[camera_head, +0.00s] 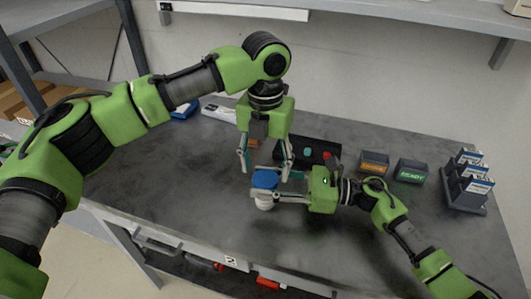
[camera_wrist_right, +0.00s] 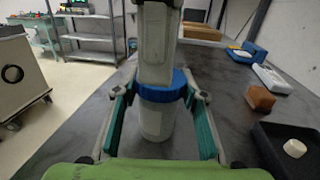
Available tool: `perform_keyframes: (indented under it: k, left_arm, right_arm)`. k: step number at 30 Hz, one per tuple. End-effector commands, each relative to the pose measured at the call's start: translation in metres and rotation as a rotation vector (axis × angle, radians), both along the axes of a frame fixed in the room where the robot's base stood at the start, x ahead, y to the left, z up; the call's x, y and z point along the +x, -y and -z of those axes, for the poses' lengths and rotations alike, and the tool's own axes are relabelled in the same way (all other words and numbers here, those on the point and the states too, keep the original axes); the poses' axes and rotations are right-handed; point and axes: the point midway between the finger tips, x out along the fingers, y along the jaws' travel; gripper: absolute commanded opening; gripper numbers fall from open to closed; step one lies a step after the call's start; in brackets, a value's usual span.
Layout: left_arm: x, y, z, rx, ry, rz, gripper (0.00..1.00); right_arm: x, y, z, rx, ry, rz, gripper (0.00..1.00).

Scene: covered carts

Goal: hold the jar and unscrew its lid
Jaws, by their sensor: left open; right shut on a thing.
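The jar has a white body (camera_head: 264,205) and a blue lid (camera_head: 265,180), and stands upright near the table's front edge. In the right wrist view the blue lid (camera_wrist_right: 165,92) sits on top of the white body (camera_wrist_right: 157,121). My right gripper (camera_head: 277,198) reaches in from the right and is shut on the jar's body; its teal finger pads flank the jar in the wrist view (camera_wrist_right: 160,128). My left gripper (camera_head: 265,173) points down from above, open, its fingers on either side of the lid. One grey left finger hides part of the lid in the wrist view.
A black tray (camera_head: 318,146) with small coloured pieces lies behind my right gripper. Two small labelled bins (camera_head: 374,168) (camera_head: 410,178) and a rack of boxes (camera_head: 465,197) stand to the right. A brown block (camera_wrist_right: 260,97) lies behind the jar.

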Motion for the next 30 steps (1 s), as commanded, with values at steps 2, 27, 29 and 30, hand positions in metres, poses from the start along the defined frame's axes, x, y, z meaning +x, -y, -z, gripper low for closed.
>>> perform_keyframes:
  k: [2,27,29,30]
  left_arm:
    - [0.000,0.000,0.012,0.002,-0.002,0.000,0.55]
    - [0.000,0.000,0.029,0.000,0.000,-0.005,0.15]
    - [0.000,0.000,0.029,-0.001,0.000,-0.030,0.16]
    - [0.000,0.001,0.030,-0.001,-0.001,-0.063,0.16]
  right_arm:
    - [0.000,0.000,0.000,0.000,0.000,0.000,0.00]
    - [0.000,0.000,0.000,0.000,0.000,0.000,0.00]
    - [0.000,0.000,0.000,0.000,0.000,0.001,0.00]
    - [0.000,0.000,0.000,0.000,0.000,0.001,0.00]
